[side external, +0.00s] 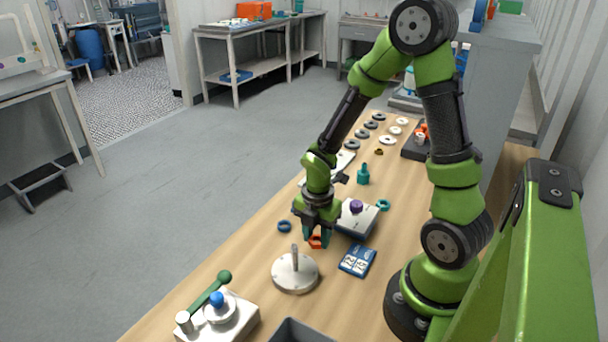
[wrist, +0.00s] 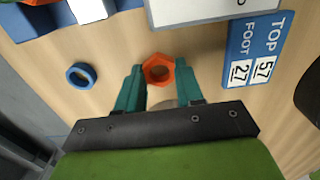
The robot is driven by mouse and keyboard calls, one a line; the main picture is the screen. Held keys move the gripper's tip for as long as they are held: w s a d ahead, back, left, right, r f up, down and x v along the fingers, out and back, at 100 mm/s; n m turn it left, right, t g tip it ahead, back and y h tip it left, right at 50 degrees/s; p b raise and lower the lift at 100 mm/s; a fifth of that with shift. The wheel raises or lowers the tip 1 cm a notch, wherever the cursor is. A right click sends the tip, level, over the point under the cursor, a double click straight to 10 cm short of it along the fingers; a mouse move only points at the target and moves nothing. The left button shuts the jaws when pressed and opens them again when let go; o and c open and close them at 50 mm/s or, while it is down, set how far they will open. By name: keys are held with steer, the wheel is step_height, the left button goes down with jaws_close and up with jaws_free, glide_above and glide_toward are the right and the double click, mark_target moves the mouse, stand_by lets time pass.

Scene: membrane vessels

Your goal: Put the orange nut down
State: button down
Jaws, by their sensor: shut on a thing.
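The orange nut (side external: 315,242) is a hexagonal ring. My gripper (side external: 316,238) points down with its teal fingers shut on it, low over the wooden table. In the wrist view the nut (wrist: 149,68) sits between the two fingertips of the gripper (wrist: 158,76), its hole facing the camera. I cannot tell whether its underside touches the table. A round metal base (side external: 292,280) with an upright peg stands just in front of the gripper in the side view, apart from the nut.
A blue ring (side external: 284,226) lies left of the gripper and a blue number card (side external: 357,260) lies right. A grey box (side external: 352,229) with a purple knob stands close behind. A device with a green lever (side external: 208,292) is at the front. Several washers (side external: 387,140) lie farther back.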

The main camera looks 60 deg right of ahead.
steer(key=shift+f, duration=0.15)
steer(key=c, duration=0.7)
jaws_free()
step_height(320, 180, up, 12)
steer(key=f, duration=0.1)
steer(key=shift+s+a+r+m+t+y, duration=0.5)
steer(key=shift+a+r+m+t, duration=0.85)
steer(key=shift+r+m, duration=1.65)
steer(key=shift+s+a+r+m+t+y, duration=0.25)
steer(key=shift+s+a+r+m+t, duration=1)
steer(key=shift+m, duration=3.15)
steer(key=shift+s+a+r+m+t+y, duration=0.3)
steer(key=shift+a+r+m+t, duration=0.7)
steer(key=shift+a+r+m, duration=1.95)
